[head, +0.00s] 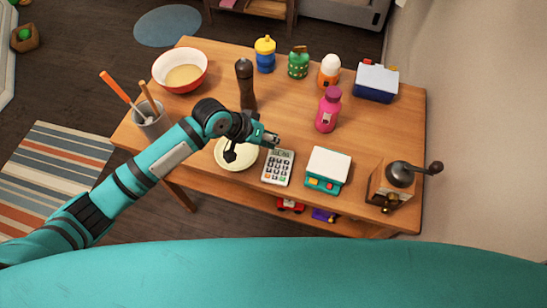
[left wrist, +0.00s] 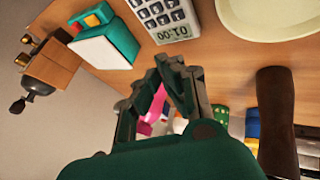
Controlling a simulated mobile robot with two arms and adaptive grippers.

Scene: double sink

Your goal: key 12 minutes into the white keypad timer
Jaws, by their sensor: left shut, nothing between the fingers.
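The white keypad timer (head: 278,167) lies near the table's front edge, its grey keys facing up. In the left wrist view the timer (left wrist: 165,18) is upside down and cut off by the top edge; its display seems to read 01:00. My left gripper (head: 270,139) is shut and empty, just beyond the timer's display end and above the table in the head view. Its fingers (left wrist: 172,68) come together at the tips in the wrist view, apart from the timer. My right gripper is not in view.
A cream plate (head: 236,158) lies left of the timer, partly under my arm. A teal-and-white box (head: 327,168) stands close on its right, then a coffee grinder (head: 394,182). A dark pepper mill (head: 245,85) and pink bottle (head: 328,110) stand behind.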

